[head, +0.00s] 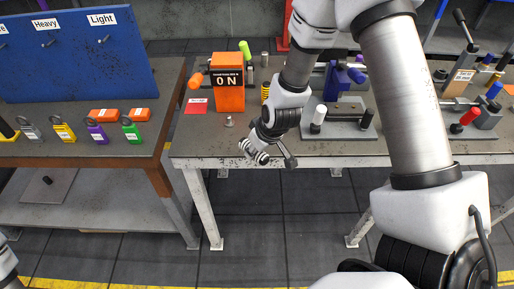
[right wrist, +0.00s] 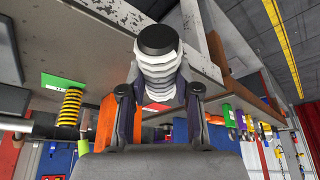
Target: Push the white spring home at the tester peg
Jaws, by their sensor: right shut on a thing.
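The white spring (head: 251,152) is in my right gripper (head: 268,153), tilted, beyond the front edge of the table at its left end. In the right wrist view the white spring (right wrist: 162,78) sits between both fingers, with a dark round end facing the camera. The orange tester (head: 229,97) stands behind and left of it, its display reading 0 N. A short grey peg (head: 229,121) stands on the tabletop in front of the tester, apart from the spring. Whether this is the tester peg I cannot tell. My left gripper is out of view.
A yellow spring (head: 265,92) stands right of the tester. A grey block with white and black handles (head: 338,127) is to the right. A red card (head: 196,106) lies left of the tester. The left table holds a blue board (head: 80,60) and several coloured tags.

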